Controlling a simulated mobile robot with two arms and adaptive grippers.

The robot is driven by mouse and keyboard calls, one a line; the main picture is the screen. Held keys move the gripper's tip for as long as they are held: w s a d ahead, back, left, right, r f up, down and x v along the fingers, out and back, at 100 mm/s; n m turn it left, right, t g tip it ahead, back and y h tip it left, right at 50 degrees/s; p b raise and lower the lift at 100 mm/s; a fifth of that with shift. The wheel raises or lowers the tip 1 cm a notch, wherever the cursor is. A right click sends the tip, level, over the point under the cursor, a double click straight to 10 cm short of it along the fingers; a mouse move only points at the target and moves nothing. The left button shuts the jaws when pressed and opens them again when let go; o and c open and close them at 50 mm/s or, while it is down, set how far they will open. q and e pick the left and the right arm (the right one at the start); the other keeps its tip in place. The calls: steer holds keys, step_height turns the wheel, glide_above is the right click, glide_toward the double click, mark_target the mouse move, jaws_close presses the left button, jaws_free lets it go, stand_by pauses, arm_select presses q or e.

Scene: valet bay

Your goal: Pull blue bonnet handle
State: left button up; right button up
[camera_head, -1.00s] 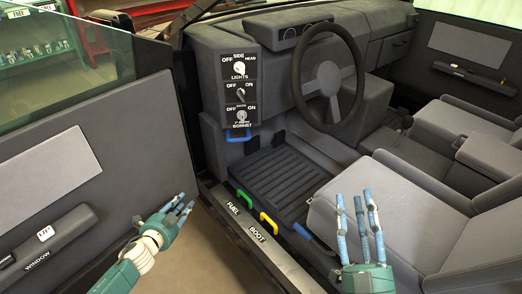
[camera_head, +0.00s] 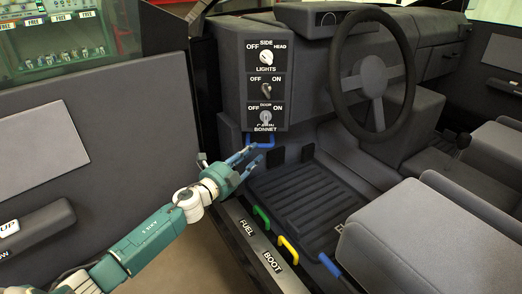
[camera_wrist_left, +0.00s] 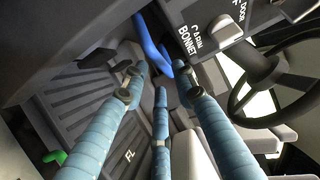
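The blue bonnet handle (camera_head: 260,141) hangs under the switch panel, just below the BONNET label. My left gripper (camera_head: 246,160) reaches in from the left, its fingers close below and left of the handle. In the left wrist view the blue handle (camera_wrist_left: 152,42) lies beyond the spread fingertips (camera_wrist_left: 158,88). The fingers are apart with nothing between them. I cannot tell whether a fingertip touches the handle. My right gripper is not in view.
The switch panel (camera_head: 265,85) stands above the handle and the steering wheel (camera_head: 375,80) to its right. Green (camera_head: 261,217), yellow (camera_head: 289,249) and blue (camera_head: 330,265) handles line the sill. The open door (camera_head: 100,150) is at the left.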

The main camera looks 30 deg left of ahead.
arm_select(q)
steer(key=shift+w+d+b, duration=0.2)
steer(key=shift+w+b, duration=0.1)
steer(key=shift+w, duration=1.05)
steer(key=shift+w+d+b, duration=0.15)
steer(key=shift+w+b, duration=0.1)
steer(key=shift+w, duration=1.1)
steer(key=shift+c, duration=0.3)
jaws_close()
